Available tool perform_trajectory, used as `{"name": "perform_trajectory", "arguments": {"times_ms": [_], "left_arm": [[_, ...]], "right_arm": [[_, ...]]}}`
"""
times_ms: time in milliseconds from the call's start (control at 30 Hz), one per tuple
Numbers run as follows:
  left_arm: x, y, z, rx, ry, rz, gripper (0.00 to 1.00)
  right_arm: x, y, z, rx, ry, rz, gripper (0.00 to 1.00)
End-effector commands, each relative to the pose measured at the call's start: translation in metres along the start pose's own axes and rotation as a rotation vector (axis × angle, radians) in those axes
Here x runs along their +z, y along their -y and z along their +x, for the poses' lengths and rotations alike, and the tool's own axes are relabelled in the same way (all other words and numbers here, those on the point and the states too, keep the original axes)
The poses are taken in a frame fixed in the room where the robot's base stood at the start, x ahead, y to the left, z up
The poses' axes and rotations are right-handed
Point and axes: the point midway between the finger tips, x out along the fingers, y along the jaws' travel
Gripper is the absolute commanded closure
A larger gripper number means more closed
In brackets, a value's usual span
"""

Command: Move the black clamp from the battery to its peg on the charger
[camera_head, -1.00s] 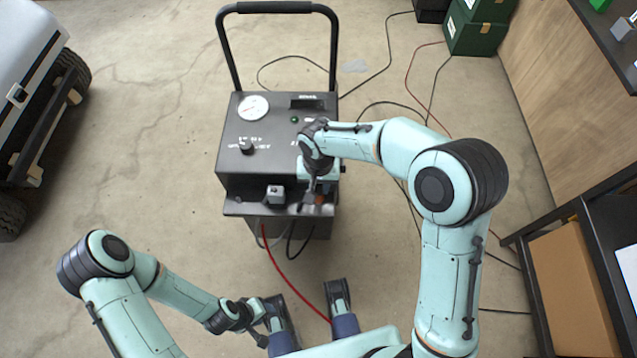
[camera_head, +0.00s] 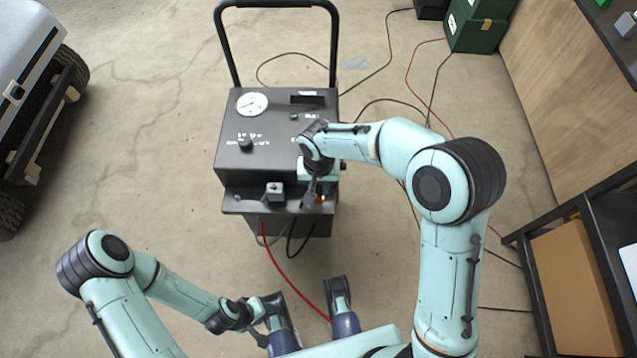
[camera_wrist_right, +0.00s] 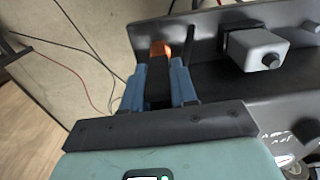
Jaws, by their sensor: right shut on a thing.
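The charger (camera_head: 262,165) is a dark box with a dial, a knob and a tall handle. My right gripper (camera_head: 314,198) is at the right end of its front ledge (camera_head: 240,205). In the right wrist view the blue fingers (camera_wrist_right: 158,85) are shut on a dark piece, the black clamp (camera_wrist_right: 157,92), with an orange part (camera_wrist_right: 160,50) at its far end. A thin dark upright peg (camera_wrist_right: 189,45) stands beside the fingers. I cannot tell whether the clamp touches it. My left gripper (camera_head: 258,322) is low in the head view; its jaws are unclear. No battery is identifiable.
A grey block (camera_head: 275,191) sits on the ledge left of my right gripper. A red cable (camera_head: 280,270) and a black cable (camera_head: 300,247) hang below the charger. A vehicle (camera_head: 30,80) stands at left, green boxes (camera_head: 478,28) at back right.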

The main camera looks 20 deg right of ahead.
Motion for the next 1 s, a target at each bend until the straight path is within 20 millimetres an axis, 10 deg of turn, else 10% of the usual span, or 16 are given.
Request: {"name": "perform_trajectory", "arguments": {"times_ms": [500,533,600,1000], "left_arm": [[-0.002,0.004,0.010,-0.003,0.000,-0.003,0.57],[-0.002,0.004,0.010,-0.003,0.000,-0.003,0.57],[-0.002,0.004,0.009,-0.004,0.000,-0.004,0.57],[-0.005,0.005,0.010,-0.007,-0.010,-0.008,0.57]], "right_arm": [[0.000,0.000,0.015,0.000,0.000,0.000,1.00],[0.000,0.000,0.015,0.000,0.000,0.000,0.69],[0.000,0.000,0.015,0.000,0.000,0.000,0.47],[0.000,0.000,0.015,0.000,0.001,0.000,0.43]]}}
